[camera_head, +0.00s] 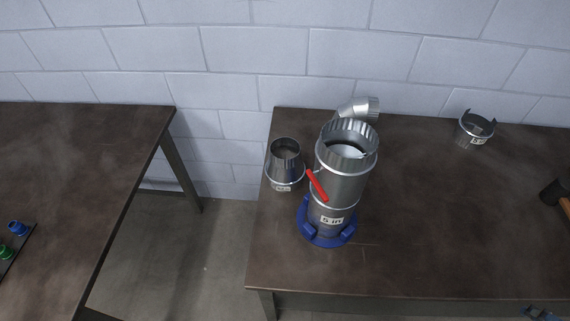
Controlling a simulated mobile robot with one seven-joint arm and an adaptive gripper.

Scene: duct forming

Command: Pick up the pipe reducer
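The pipe reducer (286,175) is a short grey metal piece with a wide lower part and a narrower open top. It stands upright on the right-hand table (420,250), near its left end. A small white label is low on its front side. It is just left of a tall metal duct (342,180), and their edges come close in the picture; I cannot tell if they touch.
The duct stands in a blue base (327,237), with a red handle (317,186) on its side. A metal elbow (358,108) lies behind it. A short cut collar (474,129) and a hammer (556,194) are rightward. The left table (80,180) stands across a floor gap.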

